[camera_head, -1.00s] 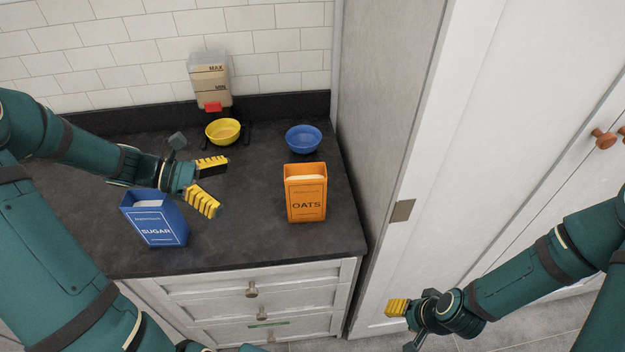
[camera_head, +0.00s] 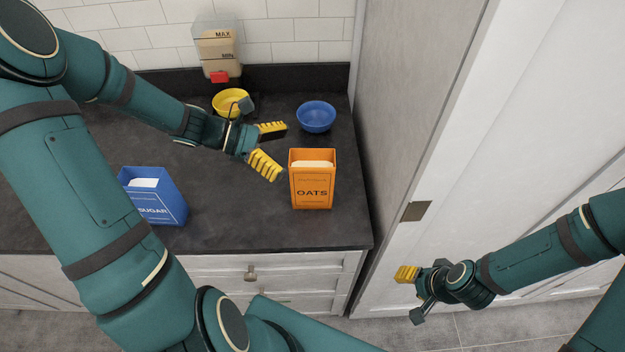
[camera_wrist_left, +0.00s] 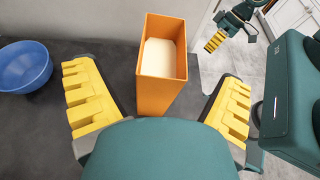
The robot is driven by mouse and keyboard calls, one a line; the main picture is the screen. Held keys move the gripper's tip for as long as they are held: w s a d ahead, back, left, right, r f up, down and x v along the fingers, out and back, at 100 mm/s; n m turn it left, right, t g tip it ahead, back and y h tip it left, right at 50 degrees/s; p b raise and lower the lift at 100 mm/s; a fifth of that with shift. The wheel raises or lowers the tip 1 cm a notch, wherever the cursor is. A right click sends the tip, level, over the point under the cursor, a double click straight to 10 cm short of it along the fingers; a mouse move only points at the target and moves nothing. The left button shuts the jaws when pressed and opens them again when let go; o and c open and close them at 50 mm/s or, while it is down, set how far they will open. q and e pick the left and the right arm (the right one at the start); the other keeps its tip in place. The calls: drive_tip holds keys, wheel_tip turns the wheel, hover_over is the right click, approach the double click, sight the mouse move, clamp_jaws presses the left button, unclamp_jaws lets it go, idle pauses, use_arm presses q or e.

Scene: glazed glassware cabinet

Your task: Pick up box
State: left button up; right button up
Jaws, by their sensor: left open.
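An orange box marked OATS (camera_head: 312,190) stands upright near the right front of the dark counter, open at the top with pale contents. A blue box marked SUGAR (camera_head: 155,200) stands to the left, partly behind my left arm. My left gripper (camera_head: 278,148) is open and empty, with its yellow fingers just left of the orange box. In the left wrist view the orange box (camera_wrist_left: 160,92) rises ahead, between the lines of the two open fingers (camera_wrist_left: 160,108); I see no contact. My right gripper (camera_head: 408,292) is low at the right, away from the counter; its opening is unclear.
A blue bowl (camera_head: 316,117) stands behind the orange box. A yellow bowl (camera_head: 231,103) sits under a dispenser (camera_head: 219,50) with a red spout at the back. A tall panel (camera_head: 420,90) bounds the counter on the right. The counter's middle front is clear.

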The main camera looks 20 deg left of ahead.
sight(307, 158)
use_arm(q)
drive_tip(key=shift+w+d+f, duration=0.1)
drive_tip(key=shift+d, duration=0.5)
drive_tip(key=x, duration=0.4)
drive_tip(key=shift+d, duration=0.25)
drive_tip(key=c, duration=1.4)
